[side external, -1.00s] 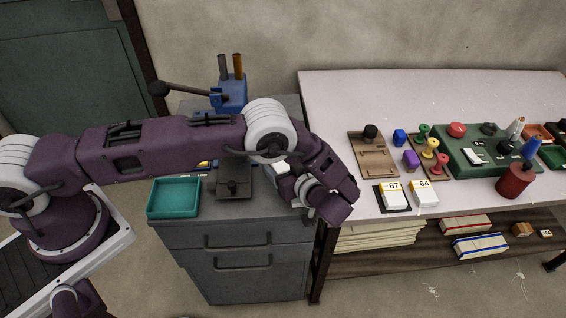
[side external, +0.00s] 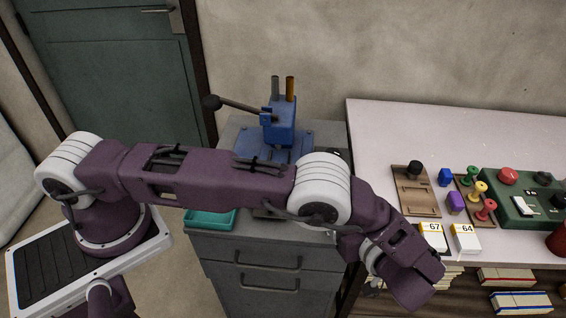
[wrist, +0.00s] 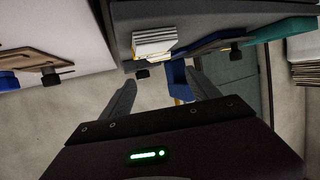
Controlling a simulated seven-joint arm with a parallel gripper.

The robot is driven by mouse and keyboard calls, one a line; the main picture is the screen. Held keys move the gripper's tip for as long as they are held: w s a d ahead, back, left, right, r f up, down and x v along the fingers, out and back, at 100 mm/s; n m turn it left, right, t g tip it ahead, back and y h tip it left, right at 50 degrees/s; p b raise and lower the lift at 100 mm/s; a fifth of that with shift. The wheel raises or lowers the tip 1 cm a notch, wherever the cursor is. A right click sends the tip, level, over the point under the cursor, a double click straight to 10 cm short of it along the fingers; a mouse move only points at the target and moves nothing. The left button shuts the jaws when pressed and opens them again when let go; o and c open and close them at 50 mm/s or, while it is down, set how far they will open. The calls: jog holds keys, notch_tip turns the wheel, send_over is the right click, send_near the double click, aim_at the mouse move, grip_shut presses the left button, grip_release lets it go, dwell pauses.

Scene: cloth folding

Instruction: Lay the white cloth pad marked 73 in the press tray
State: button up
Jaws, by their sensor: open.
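No pad with a readable 73 shows. In the wrist view a stack of white pads with yellow bands (wrist: 153,42) lies at the edge of the grey cabinet top, its marking too small to read. The blue lever press (side external: 280,128) stands on the cabinet. A teal tray (side external: 208,219) sits at the cabinet's front left, partly behind my arm; it also shows in the wrist view (wrist: 284,31). I cannot tell which part is the press tray. My gripper (wrist: 163,76) is open and empty, apart from the stack. In the side view its fingers are mostly hidden behind my wrist.
White pads marked 67 (side external: 432,238) and 64 (side external: 465,239) lie on the pale table (side external: 385,140) near my wrist. A brown board (side external: 415,192), coloured knobs and a green box (side external: 515,208) lie beyond. Open floor separates cabinet and door.

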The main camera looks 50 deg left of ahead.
jog(key=s+a+r+m+g+h, duration=0.25)
jog(key=a+r, duration=0.25)
jog(key=r, duration=0.6)
jog(key=s+a+r+m+g+h, duration=0.25)
jog(key=a+r+h, duration=0.2)
jog(key=r, duration=0.65)
jog(key=s+a+r+m+t+h, duration=0.2)
jog(key=s+r+m, duration=0.1)
jog(key=s, duration=0.7)
jog(key=s+a+r+m+t+h, duration=0.1)
jog(key=s+r+m+t+h, duration=0.2)
jog(key=s, duration=0.7)
jog(key=shift+s+a+r+m+h, duration=0.15)
jog(key=shift+a+r+m+h, duration=0.2)
jog(key=shift+r+m, duration=0.45)
jog(key=shift+o, duration=0.5)
jog(key=shift+s+d+f+m, duration=0.1)
jog(key=shift+s+f+m, duration=0.2)
jog(key=shift+f+m, duration=0.1)
